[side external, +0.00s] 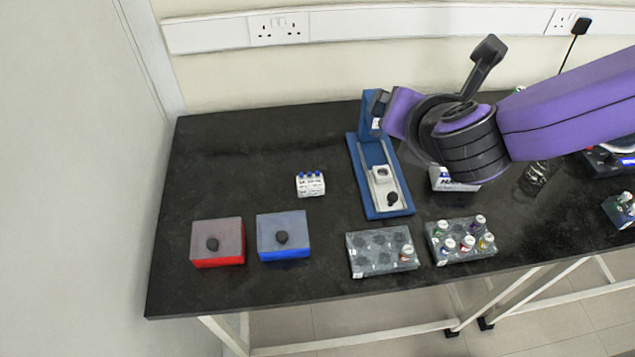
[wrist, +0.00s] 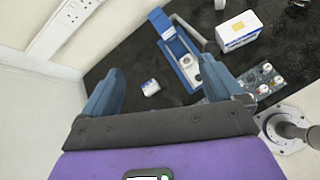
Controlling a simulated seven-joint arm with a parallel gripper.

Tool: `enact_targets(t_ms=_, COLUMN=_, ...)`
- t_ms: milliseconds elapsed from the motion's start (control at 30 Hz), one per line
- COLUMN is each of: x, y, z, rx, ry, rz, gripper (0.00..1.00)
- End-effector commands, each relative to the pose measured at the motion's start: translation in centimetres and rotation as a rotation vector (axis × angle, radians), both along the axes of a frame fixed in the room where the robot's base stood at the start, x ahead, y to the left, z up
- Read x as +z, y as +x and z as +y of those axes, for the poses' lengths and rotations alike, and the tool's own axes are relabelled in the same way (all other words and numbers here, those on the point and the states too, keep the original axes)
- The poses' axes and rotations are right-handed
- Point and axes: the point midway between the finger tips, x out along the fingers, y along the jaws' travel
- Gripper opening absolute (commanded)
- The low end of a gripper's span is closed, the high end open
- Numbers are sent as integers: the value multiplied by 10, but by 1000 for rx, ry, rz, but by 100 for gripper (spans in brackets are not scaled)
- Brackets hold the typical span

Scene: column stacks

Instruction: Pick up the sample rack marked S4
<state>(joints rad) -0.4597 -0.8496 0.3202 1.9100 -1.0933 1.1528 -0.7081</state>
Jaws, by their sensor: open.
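A small white rack with several blue caps (side external: 310,184) stands on the black bench, left of the blue-framed device. Its face carries small dark print that is too small to read surely as S4. It also shows in the wrist view (wrist: 151,88), small and far below, between my two fingers. My gripper (wrist: 163,62) is open and empty, its blue-grey fingers wide apart. In the side view my arm's end is above the back of the bench, up and to the right of the rack, not touching it. The fingers are hard to make out there.
The blue device (side external: 365,190) stands right of the rack. A red block (side external: 218,252) and a blue block (side external: 284,246) with black knobs are in front. Two grey vial trays, left (side external: 365,268) and right (side external: 443,258), sit at the front. A white box (wrist: 238,32) is further right.

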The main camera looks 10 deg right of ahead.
Motion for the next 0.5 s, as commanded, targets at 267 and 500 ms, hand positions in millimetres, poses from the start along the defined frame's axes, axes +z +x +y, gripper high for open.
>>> enact_targets(t_ms=267, x=-5, y=-7, z=75, rx=228, ry=-195, rz=-122, gripper=94)
enact_targets(t_ms=500, x=-9, y=-18, z=120, rx=366, ry=-319, rz=-204, gripper=94)
